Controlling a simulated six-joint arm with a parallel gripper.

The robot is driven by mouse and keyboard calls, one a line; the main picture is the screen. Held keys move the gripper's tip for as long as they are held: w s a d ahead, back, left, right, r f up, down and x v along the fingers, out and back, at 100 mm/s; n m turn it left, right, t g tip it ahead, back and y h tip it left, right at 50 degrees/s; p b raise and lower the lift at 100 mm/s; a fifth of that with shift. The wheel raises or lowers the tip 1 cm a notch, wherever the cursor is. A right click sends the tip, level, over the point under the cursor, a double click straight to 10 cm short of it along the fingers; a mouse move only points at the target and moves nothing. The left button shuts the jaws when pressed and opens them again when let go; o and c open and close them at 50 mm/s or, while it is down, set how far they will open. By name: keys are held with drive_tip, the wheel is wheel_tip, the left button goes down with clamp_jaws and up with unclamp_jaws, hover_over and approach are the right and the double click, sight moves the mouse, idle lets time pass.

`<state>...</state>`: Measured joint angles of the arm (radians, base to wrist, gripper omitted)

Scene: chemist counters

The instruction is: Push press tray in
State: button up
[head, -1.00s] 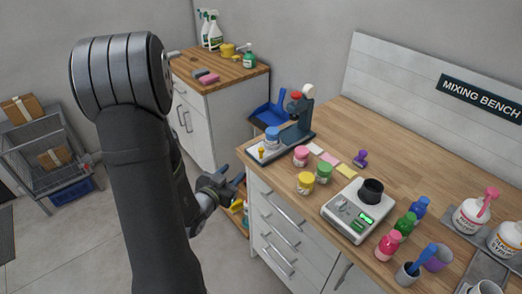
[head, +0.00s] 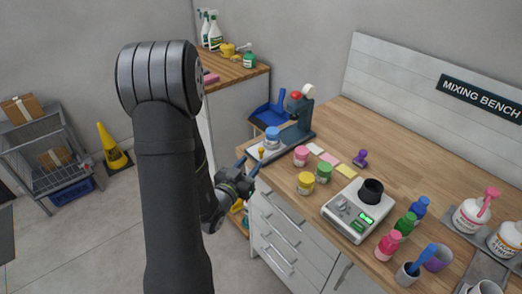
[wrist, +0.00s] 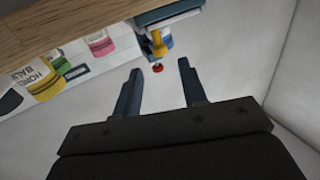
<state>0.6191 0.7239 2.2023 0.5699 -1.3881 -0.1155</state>
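The press (head: 300,112) is a dark blue-grey stand with a red knob at the back left of the mixing bench. Its pale tray (head: 254,152) sticks out at the front towards the bench's left edge, with a yellow knob (head: 261,153) on it and a blue-lidded jar (head: 272,138) behind. My gripper (head: 250,166) is in front of the tray, near the bench edge, apart from it as far as I can tell.
Pink (head: 301,156), yellow (head: 306,183) and green jars (head: 323,173) stand right of the press, near the bench's front edge. A scale (head: 352,216) with a black cup is further right. A blue dustpan (head: 270,112) is behind the press. Drawers (head: 285,232) are below the bench top.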

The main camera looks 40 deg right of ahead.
sight(260, 152)
drive_tip(key=x, duration=0.8)
drive_tip(key=shift+c, duration=0.2)
clamp_jaws()
